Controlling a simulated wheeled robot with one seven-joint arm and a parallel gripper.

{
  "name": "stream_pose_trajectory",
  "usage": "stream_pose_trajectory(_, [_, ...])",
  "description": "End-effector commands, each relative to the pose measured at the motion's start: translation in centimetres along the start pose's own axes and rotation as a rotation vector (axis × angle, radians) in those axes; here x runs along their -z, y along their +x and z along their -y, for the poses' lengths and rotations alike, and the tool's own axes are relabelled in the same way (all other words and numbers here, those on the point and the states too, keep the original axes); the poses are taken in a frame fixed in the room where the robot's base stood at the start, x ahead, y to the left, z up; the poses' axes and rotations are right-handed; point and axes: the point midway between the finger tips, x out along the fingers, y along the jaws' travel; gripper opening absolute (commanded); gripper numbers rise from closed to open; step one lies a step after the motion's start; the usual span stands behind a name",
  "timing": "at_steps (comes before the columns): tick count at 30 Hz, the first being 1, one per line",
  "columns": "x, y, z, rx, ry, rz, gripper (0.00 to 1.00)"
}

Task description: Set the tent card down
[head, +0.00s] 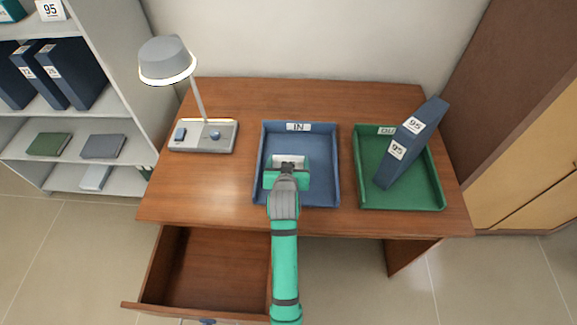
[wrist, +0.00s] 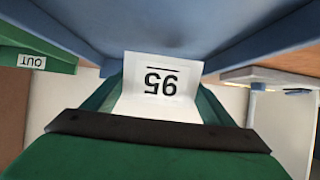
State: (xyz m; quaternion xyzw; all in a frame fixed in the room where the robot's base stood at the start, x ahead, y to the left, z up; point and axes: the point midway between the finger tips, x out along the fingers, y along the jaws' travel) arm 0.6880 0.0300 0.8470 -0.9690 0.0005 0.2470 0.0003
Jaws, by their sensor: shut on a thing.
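The white tent card (wrist: 163,84) is marked 95, which reads upside down in the wrist view. It sits between the two green fingers of my gripper (wrist: 156,98), which are shut on it. In the head view my gripper (head: 287,172) is over the blue IN tray (head: 332,192), inside its outline, and a white strip of the card (head: 288,160) shows just beyond the fingers. The blue tray also shows in the wrist view (wrist: 200,25). I cannot tell whether the card touches the tray floor; its lower part is hidden.
The green OUT tray (head: 400,200) holds a tilted blue binder (head: 415,142) marked 95. A lamp (head: 168,62) stands on the desk (head: 215,200) at the left. A drawer (head: 215,270) is open below. Bare desk top lies between the lamp and the blue tray.

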Motion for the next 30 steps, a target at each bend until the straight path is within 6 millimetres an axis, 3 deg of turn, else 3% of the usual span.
stream_pose_trajectory(9, [-2.9,2.0,0.1,0.001,-0.001,0.003,0.56])
stream_pose_trajectory(21, [-3.2,2.2,0.1,0.001,-0.001,0.001,0.56])
stream_pose_trajectory(22, [-3.2,2.2,0.1,0.001,-0.001,0.000,0.85])
stream_pose_trajectory(23, [-3.2,2.2,0.1,0.001,-0.001,0.000,0.92])
stream_pose_trajectory(24, [-3.2,2.2,0.1,0.001,-0.001,0.000,0.96])
stream_pose_trajectory(30, [-3.2,2.2,0.1,0.001,0.000,0.000,0.96])
